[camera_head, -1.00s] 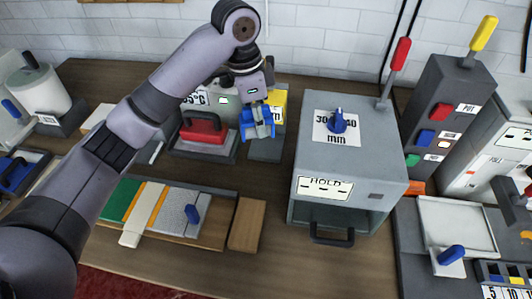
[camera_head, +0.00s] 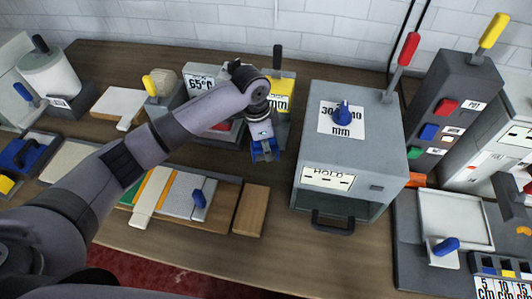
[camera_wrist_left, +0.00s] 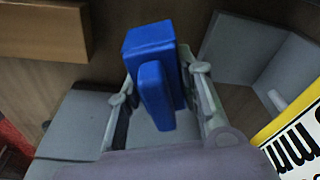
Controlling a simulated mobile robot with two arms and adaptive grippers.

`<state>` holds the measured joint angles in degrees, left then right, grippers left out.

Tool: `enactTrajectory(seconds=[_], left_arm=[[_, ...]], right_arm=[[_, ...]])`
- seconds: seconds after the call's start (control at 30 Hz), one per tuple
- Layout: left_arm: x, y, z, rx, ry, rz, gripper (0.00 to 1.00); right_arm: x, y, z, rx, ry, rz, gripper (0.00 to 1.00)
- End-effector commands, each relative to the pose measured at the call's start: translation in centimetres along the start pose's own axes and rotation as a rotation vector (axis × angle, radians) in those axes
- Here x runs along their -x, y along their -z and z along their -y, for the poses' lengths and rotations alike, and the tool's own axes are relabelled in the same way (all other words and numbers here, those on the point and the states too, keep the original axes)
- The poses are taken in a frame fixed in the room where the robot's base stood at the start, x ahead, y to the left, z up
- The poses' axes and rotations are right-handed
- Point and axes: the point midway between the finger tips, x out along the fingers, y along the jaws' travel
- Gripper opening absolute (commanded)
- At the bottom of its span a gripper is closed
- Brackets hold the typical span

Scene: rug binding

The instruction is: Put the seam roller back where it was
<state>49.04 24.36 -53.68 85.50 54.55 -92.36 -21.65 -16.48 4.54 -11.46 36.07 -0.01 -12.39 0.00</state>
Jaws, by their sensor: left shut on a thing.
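My left gripper (camera_head: 264,156) is shut on a blue block-like thing (camera_wrist_left: 152,42) with a blue bar on its near side. In the left wrist view this thing sits between the two fingers (camera_wrist_left: 160,95). I cannot tell for certain whether it is the seam roller. The gripper hangs in front of the station with a yellow mm label (camera_head: 279,97), above and behind a wooden block (camera_head: 251,211). My right gripper is not in view.
A grey box (camera_head: 352,150) with a blue knob stands right of the gripper. A tray (camera_head: 222,230) with strips and a blue-handled plate lies in front. Lever columns (camera_head: 446,112) stand at the right. The wooden table (camera_head: 270,262) is clear in front of the grey box.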

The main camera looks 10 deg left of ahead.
Motion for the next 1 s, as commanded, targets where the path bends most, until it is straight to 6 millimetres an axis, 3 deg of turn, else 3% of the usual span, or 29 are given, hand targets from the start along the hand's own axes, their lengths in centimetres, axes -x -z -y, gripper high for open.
enactTrajectory(seconds=[0.27,0.67,0.7,1.0], left_arm=[[-3.7,-0.6,-0.1,0.001,-0.002,0.002,0.07],[-4.3,-0.7,-0.1,0.0,-0.001,0.001,0.07],[-4.3,-0.7,-0.1,0.0,-0.001,0.002,0.36],[-4.2,-0.7,-0.1,0.0,-0.001,0.002,0.53]], right_arm=[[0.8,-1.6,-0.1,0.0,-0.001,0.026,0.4],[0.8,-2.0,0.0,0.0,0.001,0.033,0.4],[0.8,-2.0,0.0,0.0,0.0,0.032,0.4],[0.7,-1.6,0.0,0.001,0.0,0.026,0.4]])
